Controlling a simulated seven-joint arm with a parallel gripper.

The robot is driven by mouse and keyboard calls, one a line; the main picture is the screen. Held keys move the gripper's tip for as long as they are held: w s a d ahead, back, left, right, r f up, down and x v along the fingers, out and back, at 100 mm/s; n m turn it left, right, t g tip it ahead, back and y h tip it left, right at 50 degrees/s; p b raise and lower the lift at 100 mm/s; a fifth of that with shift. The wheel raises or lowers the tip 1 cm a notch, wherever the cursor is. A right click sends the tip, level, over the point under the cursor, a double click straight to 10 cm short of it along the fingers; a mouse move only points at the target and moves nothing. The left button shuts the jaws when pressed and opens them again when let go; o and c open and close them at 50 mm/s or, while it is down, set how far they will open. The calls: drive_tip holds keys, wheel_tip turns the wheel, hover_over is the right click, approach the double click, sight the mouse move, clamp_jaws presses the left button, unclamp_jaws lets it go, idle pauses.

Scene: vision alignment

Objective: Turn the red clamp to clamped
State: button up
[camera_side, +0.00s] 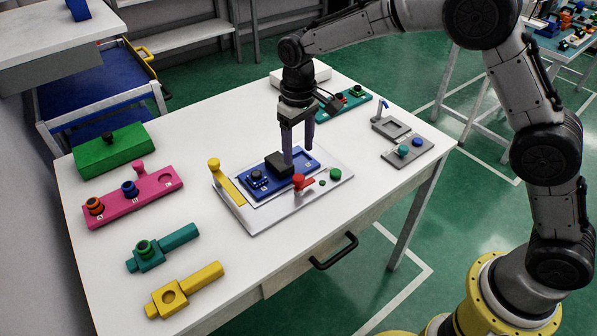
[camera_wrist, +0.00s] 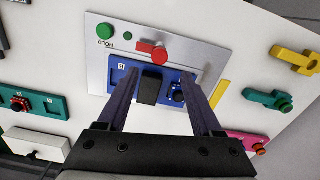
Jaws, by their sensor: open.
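The red clamp (camera_side: 302,183) has a round knob and a flat arm; it stands at the front edge of the blue fixture on a grey plate. In the wrist view the red clamp (camera_wrist: 157,51) lies beyond the fingertips, its arm pointing left. My gripper (camera_side: 298,156) is open, pointing down over the blue fixture (camera_side: 256,188). In the wrist view my gripper (camera_wrist: 160,74) has its fingers on either side of a black block (camera_wrist: 151,86); whether they reach down beside it I cannot tell. The gripper is apart from the clamp.
The grey plate (camera_side: 262,223) also carries a yellow bar (camera_side: 228,185) and a green button (camera_side: 335,174), beside the word HOLD in the wrist view. A pink rack (camera_side: 120,202) stands left, grey trays (camera_side: 408,152) right.

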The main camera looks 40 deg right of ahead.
sight(299, 177)
wheel_tip(299, 177, down, 8)
drive_tip(key=shift+f, duration=0.1)
idle(0.4)
clamp_jaws()
